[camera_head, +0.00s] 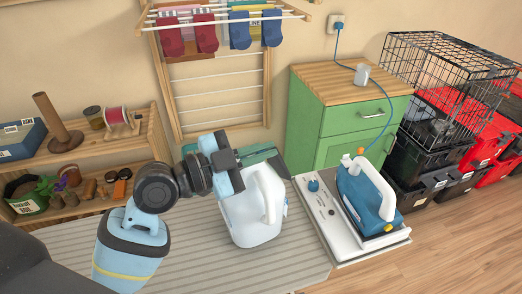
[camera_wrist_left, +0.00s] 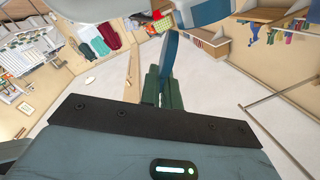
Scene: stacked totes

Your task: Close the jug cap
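The white jug (camera_head: 252,218) with a moulded handle stands upright on the grey ribbed mat. My left gripper (camera_head: 268,156) reaches in from the left over the top of the jug. Its green fingers, also in the left wrist view (camera_wrist_left: 163,88), lie close together with no clear gap. A flat blue piece, seemingly the jug cap (camera_wrist_left: 170,52), stands up near the fingertips in the left wrist view. I cannot tell if the fingers touch it. In the head view the gripper hides the jug's mouth and cap. My right gripper is out of view.
A steam iron on its white base (camera_head: 360,215) stands right of the jug. A green cabinet (camera_head: 340,110) holds a mug (camera_head: 362,74). A drying rack (camera_head: 215,85) is behind, a wooden shelf (camera_head: 150,130) at left. Stacked totes (camera_head: 430,150) and a wire cage (camera_head: 440,75) stand at right.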

